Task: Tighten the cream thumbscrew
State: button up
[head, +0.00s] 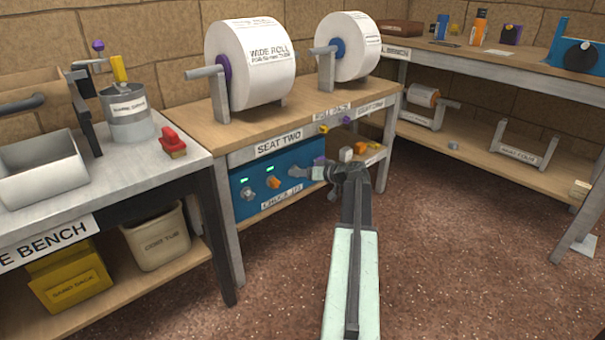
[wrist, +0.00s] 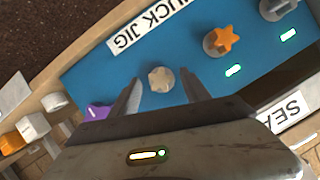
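The cream thumbscrew (wrist: 161,79) is a small star-shaped knob on the blue front of the chuck jig (wrist: 195,75). In the wrist view it sits between the two fingertips of my gripper (wrist: 161,80), with a gap visible on each side. In the head view my gripper (head: 307,173) is at the right part of the jig's blue front (head: 240,178). The thumbscrew is hard to make out there beside the fingers. An orange star knob (wrist: 222,40) and a purple knob (wrist: 97,111) flank the cream one.
A grey knob (head: 248,193) is at the jig's left. Green lights (wrist: 234,70) glow near the orange and grey knobs; none shows by the cream one. Paper rolls (head: 255,65) stand on the bench above. Loose coloured parts (head: 346,154) lie on the right-hand shelves. The floor (head: 440,250) is clear.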

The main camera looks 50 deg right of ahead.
jog(key=p+v, duration=0.2)
jog(key=v, duration=0.5)
jog(key=shift+s+r+p, duration=0.15)
jog(key=shift+s+p, duration=0.25)
